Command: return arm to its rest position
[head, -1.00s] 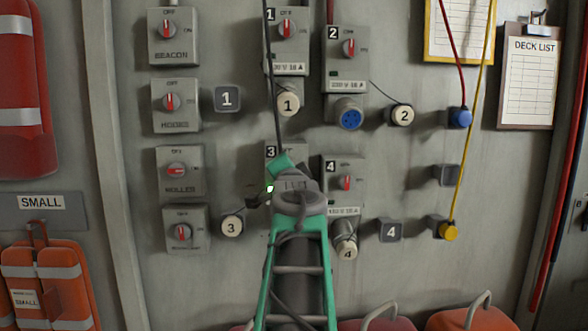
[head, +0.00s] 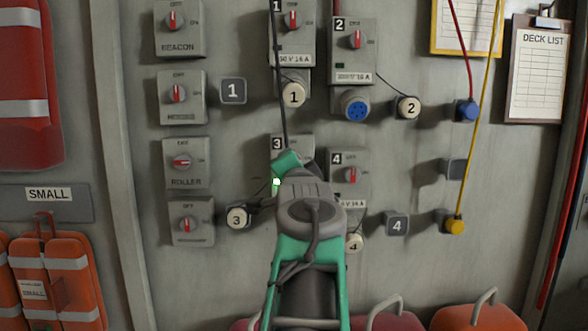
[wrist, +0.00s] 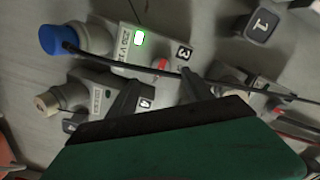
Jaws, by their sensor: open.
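My gripper (wrist: 160,80) is open and empty, its two dark fingers apart in the wrist view, pointing at the panel. In the head view my green and grey arm rises from the bottom centre and hides the fingers. Outlet box 3 (wrist: 140,50) is beyond the fingertips, with a lit green lamp and a blue plug (wrist: 58,39) at its socket end. A black cable (wrist: 95,58) runs from the plug across the picture near the fingertips. In the head view my arm hides most of box 3 (head: 290,143).
Outlet boxes 1 (head: 293,45), 2 (head: 353,65) and 4 (head: 349,165) surround the arm. A black cable (head: 280,80) hangs down to it. Rotary switches (head: 181,95) line the left. Orange and red cases (head: 470,318) stand low on the right. Blue (head: 467,110) and yellow (head: 454,227) plugs sit at right.

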